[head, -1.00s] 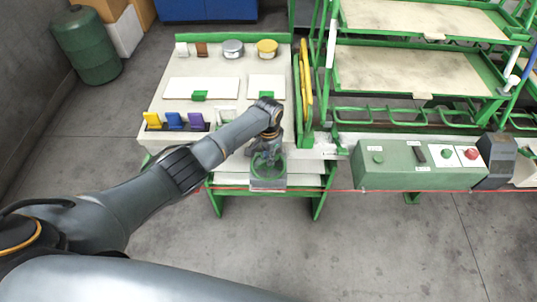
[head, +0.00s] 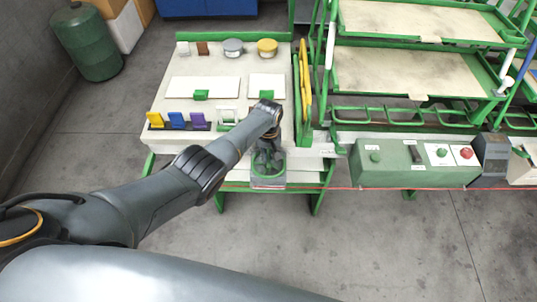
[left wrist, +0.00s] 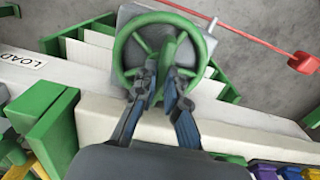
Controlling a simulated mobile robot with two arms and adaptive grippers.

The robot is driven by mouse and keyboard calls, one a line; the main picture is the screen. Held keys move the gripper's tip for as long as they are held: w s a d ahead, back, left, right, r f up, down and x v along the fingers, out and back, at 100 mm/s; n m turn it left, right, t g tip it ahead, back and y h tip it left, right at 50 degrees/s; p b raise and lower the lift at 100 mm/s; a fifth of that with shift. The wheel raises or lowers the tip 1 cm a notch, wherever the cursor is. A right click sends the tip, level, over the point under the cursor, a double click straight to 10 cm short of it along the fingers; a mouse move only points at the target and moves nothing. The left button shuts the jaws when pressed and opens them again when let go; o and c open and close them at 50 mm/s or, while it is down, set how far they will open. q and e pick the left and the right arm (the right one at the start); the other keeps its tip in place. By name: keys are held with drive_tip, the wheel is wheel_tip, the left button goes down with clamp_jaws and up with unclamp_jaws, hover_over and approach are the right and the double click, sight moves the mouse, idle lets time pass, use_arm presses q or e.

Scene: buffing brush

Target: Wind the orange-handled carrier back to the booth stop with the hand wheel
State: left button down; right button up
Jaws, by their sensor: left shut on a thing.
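The green hand wheel (left wrist: 121,52) is at the top middle of the left wrist view, on a grey box-like mount. In the head view the wheel (head: 268,173) is partly hidden by my left gripper (head: 267,156). In the left wrist view my left gripper (left wrist: 165,80) reaches over the near side of the wheel. Its fingers are shut on a green upright part of the wheel, seemingly its grip. I cannot pick out the orange-handled carrier or the booth stop in these views. My right gripper is not in view.
A green control box (head: 400,163) with buttons stands right of the wheel. A bench (head: 225,60) with pads, tins and coloured clips lies behind it, and a tray rack (head: 420,70) stands back right. A thin red bar (left wrist: 240,35) runs by the wheel. The floor in front is clear.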

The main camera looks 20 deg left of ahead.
sight(268, 157)
use_arm(q)
drive_tip(key=n, duration=0.4)
drive_tip(key=shift+n+p, duration=0.3)
drive_tip(key=n, duration=0.4)
drive_tip(key=shift+n, duration=0.4)
drive_tip(key=c, duration=1.4)
unclamp_jaws()
drive_tip(key=shift+r, duration=0.1)
wheel_tip(268, 157, up, 12)
